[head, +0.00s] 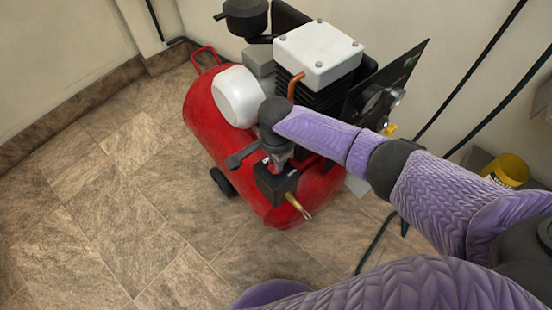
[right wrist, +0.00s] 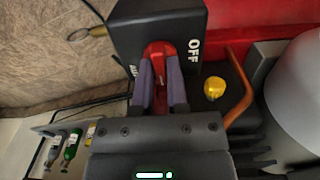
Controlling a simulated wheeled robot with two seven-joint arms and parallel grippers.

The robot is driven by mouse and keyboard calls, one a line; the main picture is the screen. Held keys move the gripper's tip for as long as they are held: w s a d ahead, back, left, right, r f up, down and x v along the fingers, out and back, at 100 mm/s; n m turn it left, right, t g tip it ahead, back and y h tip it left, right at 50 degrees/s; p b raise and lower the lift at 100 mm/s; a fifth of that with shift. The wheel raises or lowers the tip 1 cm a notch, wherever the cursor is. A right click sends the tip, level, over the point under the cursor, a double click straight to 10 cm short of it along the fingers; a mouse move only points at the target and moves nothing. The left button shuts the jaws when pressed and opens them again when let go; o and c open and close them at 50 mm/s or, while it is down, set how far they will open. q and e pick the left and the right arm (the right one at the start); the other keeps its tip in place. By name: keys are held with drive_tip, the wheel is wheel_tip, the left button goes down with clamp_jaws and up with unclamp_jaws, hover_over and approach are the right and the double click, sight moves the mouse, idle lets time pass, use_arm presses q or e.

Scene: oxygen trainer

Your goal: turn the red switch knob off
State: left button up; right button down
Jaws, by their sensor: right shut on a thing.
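The red switch knob (right wrist: 159,49) shows in the right wrist view on the face of a black switch box (right wrist: 132,25). The word OFF is printed to the right of the knob, and another label on its left is partly covered. My right gripper (right wrist: 161,75) is shut on the knob, one finger on each side. In the head view the switch box (head: 277,184) sits at the near end of the red compressor (head: 318,182), just below my right gripper (head: 275,158). The knob is mostly hidden there. My left gripper is not in view.
The compressor has a white-topped pump (head: 318,50), a white round part (head: 238,97) and a copper pipe (right wrist: 238,105). A yellow cap (right wrist: 214,87) is beside the box. A yellow container (head: 508,170) stands at right. Tiled floor (head: 100,215) is clear at left.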

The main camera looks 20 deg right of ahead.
drive_tip(key=shift+a+r+n+p, duration=0.1)
drive_tip(key=shift+r+n+p, duration=0.15)
drive_tip(key=shift+n+p, duration=0.8)
drive_tip(key=shift+p, duration=0.6)
drive_tip(key=shift+f+n+p, duration=0.15)
drive_tip(key=shift+n+p, duration=0.25)
drive_tip(key=shift+n, duration=0.55)
drive_tip(key=n, duration=0.5)
drive_tip(key=shift+f+n+p, duration=0.1)
drive_tip(key=shift+n+p, duration=0.2)
drive_tip(key=shift+p, duration=0.05)
drive_tip(key=n, duration=0.3)
drive_tip(key=shift+n, duration=0.3)
drive_tip(key=n, duration=0.3)
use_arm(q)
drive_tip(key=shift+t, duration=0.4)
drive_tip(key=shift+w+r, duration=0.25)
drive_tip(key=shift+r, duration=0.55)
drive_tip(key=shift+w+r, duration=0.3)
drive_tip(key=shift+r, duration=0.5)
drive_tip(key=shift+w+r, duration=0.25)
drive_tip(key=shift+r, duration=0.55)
use_arm(e)
drive_tip(key=shift+n, duration=0.8)
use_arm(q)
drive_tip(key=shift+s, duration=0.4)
